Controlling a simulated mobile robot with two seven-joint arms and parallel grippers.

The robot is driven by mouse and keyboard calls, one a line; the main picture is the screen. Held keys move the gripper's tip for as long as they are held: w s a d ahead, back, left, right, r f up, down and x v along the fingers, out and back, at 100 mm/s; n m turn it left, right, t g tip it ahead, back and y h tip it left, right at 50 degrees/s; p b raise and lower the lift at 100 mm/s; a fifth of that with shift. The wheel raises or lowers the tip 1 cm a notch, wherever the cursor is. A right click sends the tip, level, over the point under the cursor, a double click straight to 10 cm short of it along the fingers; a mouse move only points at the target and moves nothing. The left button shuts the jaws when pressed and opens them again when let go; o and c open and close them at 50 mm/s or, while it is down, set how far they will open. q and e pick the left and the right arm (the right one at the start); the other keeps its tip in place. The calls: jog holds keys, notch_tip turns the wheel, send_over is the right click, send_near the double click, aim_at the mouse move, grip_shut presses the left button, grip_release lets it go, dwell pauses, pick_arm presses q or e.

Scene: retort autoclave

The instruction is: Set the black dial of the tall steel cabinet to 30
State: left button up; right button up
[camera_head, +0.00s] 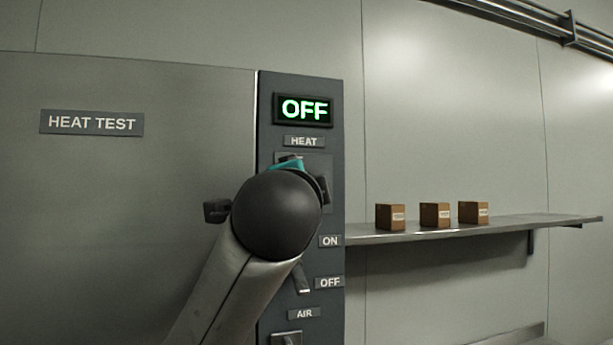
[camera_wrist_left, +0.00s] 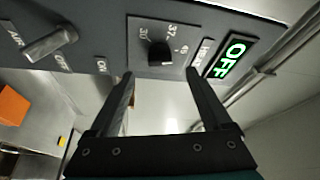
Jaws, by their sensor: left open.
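The tall steel cabinet (camera_head: 160,240) has a dark control panel (camera_head: 333,130) with a display (camera_head: 303,109) reading OFF in green. In the left wrist view the black dial (camera_wrist_left: 160,52) sits on a square plate with 30 and 37 marked; a further mark is unclear. I cannot tell which mark its pointer meets. My left gripper (camera_wrist_left: 160,74) is open and empty, its fingertips on either side of the dial in that view, with no contact visible. In the head view my left wrist hides the dial. My right gripper is not in view.
Below the dial, a lever switch (camera_head: 301,279) stands between ON and OFF labels; it also shows in the left wrist view (camera_wrist_left: 50,43). An AIR control sits lower. A wall shelf (camera_head: 450,231) with three small brown boxes (camera_head: 435,215) lies to the right.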

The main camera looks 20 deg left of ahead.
pick_arm(q)
jog(key=p+x, duration=0.2)
jog(key=x, duration=0.5)
jog(key=shift+w, duration=0.3)
jog(key=shift+a, duration=0.1)
grip_shut()
